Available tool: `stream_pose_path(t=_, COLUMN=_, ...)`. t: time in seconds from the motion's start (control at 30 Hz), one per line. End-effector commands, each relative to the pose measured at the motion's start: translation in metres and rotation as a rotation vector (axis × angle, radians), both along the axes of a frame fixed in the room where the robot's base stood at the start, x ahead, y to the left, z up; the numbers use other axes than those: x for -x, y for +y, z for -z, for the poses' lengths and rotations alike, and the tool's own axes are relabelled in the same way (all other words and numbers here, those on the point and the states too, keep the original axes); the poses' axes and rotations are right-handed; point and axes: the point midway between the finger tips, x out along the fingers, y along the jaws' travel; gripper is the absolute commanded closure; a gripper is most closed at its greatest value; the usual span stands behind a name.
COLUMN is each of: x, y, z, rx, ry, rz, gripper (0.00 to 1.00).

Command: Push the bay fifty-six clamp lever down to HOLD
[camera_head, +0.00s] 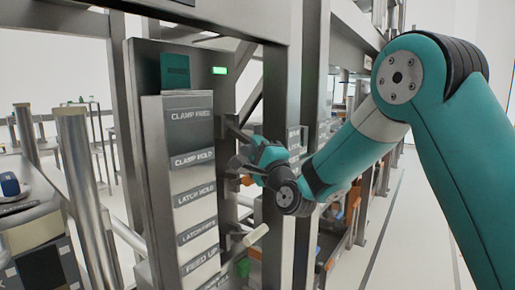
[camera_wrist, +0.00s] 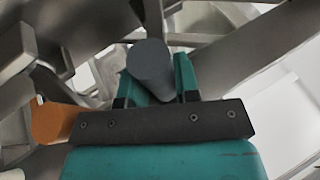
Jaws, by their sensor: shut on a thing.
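A label column (camera_head: 190,190) on a grey post reads CLAMP FREE at the top, then CLAMP HOLD, two LATCH labels and FEED UP. My gripper (camera_head: 248,160) is just right of the column, roughly level with the CLAMP HOLD label (camera_head: 192,158). In the wrist view, my gripper (camera_wrist: 150,88) is shut on a dark grey round lever grip (camera_wrist: 150,62), which lies between its teal fingers. In the head view the gripper largely hides this lever. No bay number is readable.
An orange grip (camera_head: 247,180) sits just below my gripper; an orange cylinder also shows left of the fingers in the wrist view (camera_wrist: 52,122). A pale handle (camera_head: 255,235) sticks out lower down. A green light (camera_head: 219,71) glows above. A steel upright stands close by my wrist.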

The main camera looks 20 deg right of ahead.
Motion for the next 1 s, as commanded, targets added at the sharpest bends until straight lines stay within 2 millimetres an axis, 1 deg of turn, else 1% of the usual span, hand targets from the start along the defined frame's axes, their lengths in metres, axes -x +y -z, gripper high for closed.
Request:
stream_pose_path(t=0.03, x=0.0, y=0.001, z=0.005, rx=0.006, ry=0.012, rz=-0.002, gripper=1.0)
stream_pose_path(t=0.17, x=0.0, y=0.001, z=0.006, rx=0.007, ry=0.013, rz=-0.002, gripper=1.0)
stream_pose_path(t=0.2, x=0.0, y=0.001, z=0.006, rx=0.007, ry=0.013, rz=-0.002, gripper=0.61)
stream_pose_path(t=0.27, x=0.0, y=0.001, z=0.006, rx=0.006, ry=0.013, rz=-0.001, gripper=0.47)
stream_pose_path(t=0.3, x=0.0, y=0.001, z=0.005, rx=0.005, ry=0.012, rz=-0.001, gripper=0.44)
stream_pose_path(t=0.53, x=0.0, y=0.0, z=0.004, rx=0.004, ry=0.007, rz=0.0, gripper=0.44)
stream_pose_path(t=0.67, x=0.004, y=-0.001, z=0.007, rx=0.003, ry=0.006, rz=0.001, gripper=0.44)
stream_pose_path(t=0.83, x=0.021, y=-0.005, z=0.019, rx=0.003, ry=0.006, rz=0.001, gripper=0.44)
stream_pose_path(t=1.0, x=0.048, y=-0.01, z=0.033, rx=0.004, ry=0.004, rz=0.001, gripper=0.44)
